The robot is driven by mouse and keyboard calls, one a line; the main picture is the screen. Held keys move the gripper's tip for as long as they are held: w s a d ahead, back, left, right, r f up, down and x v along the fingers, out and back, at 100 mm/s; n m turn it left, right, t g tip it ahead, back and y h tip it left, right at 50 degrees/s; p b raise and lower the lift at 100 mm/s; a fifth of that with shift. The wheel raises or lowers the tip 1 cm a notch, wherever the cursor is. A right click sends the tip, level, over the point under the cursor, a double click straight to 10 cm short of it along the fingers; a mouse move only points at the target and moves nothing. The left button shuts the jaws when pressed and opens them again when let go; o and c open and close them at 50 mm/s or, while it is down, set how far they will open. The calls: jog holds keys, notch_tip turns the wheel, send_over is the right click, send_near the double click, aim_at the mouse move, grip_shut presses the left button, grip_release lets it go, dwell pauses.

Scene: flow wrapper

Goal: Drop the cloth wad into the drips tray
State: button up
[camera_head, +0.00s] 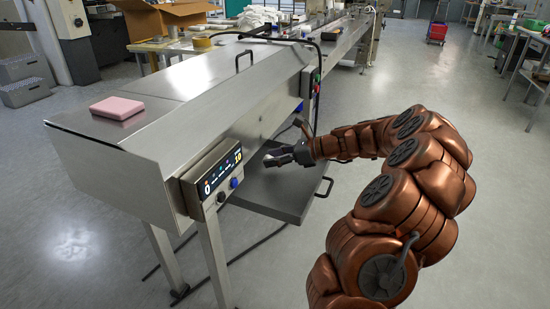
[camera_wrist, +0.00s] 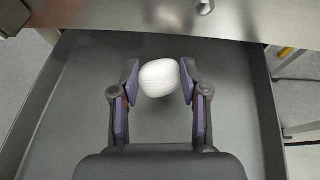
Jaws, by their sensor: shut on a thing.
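The cloth wad (camera_wrist: 159,77) is a white, rounded lump in the wrist view. My gripper (camera_wrist: 159,82) is shut on it, with a purple-padded finger on each side. The drips tray (camera_wrist: 80,75) is a flat dark grey tray with raised walls, and it lies under the gripper and wad in the wrist view. In the head view the tray (camera_head: 292,193) sticks out from below the steel machine, with a handle at its right end. My gripper (camera_head: 278,157) is over the tray there. The wad is hard to make out in the head view.
The steel flow wrapper (camera_head: 160,140) stands along the tray's far side, with a control panel (camera_head: 222,178) on its front. A pink block (camera_head: 117,107) lies on its top. Its edge (camera_wrist: 180,18) runs close ahead of my fingers.

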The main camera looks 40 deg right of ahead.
jog(key=o, duration=0.8)
jog(key=v, duration=1.2)
